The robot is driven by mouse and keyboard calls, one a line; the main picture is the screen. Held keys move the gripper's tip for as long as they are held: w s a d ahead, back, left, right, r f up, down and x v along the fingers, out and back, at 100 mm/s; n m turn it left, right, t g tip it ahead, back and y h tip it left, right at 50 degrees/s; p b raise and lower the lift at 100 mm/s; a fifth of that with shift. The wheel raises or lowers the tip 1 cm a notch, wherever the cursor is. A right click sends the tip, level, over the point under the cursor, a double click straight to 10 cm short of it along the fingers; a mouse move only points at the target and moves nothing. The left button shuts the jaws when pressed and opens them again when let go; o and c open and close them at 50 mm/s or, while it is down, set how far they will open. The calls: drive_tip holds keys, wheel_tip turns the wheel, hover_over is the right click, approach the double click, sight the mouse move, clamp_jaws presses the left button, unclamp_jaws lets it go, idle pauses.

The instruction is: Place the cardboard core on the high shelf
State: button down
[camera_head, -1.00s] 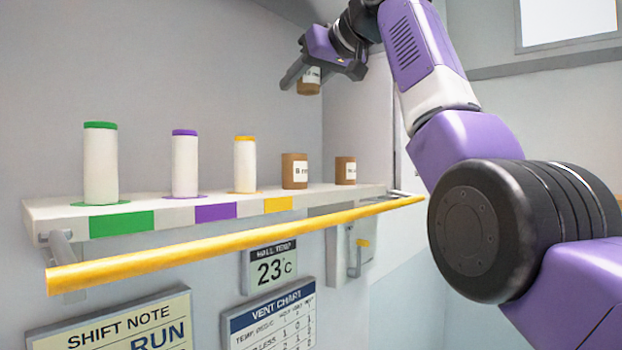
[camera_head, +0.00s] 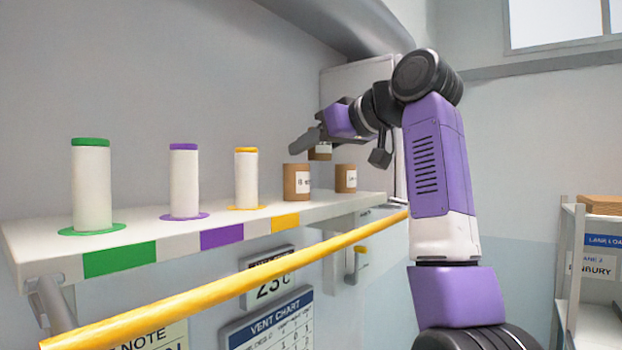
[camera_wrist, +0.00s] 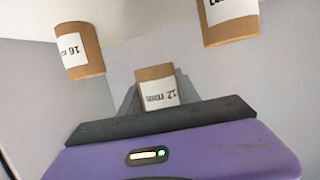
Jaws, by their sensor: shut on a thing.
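My gripper (camera_head: 308,142) is shut on a brown cardboard core (camera_head: 321,153) with a white label. In the wrist view the held core (camera_wrist: 157,90) shows "12 mm" upside down between the fingers. The white high shelf (camera_head: 30,243) runs along the wall. The gripper is over its far right part, close above two standing brown cores, one nearer (camera_head: 290,182) and one farther (camera_head: 342,178). The wrist view shows these two on either side of the held core, one labelled 16 (camera_wrist: 92,60).
White rolls with green (camera_head: 91,190), purple (camera_head: 184,180) and yellow (camera_head: 246,180) caps stand on matching discs along the shelf. A yellow rail (camera_head: 250,285) runs in front of the shelf. A rack (camera_head: 570,270) with a brown item stands at the right.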

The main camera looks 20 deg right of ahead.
sight(311, 195)
drive_tip(key=shift+f+p, duration=0.5)
drive_tip(key=shift+f, duration=2.65)
drive_tip(key=shift+f, duration=0.1)
drive_tip(key=c, duration=0.9)
unclamp_jaws()
drive_tip(key=b+v, duration=0.4)
drive_tip(key=v, duration=0.8)
drive_tip(key=shift+b, duration=0.4)
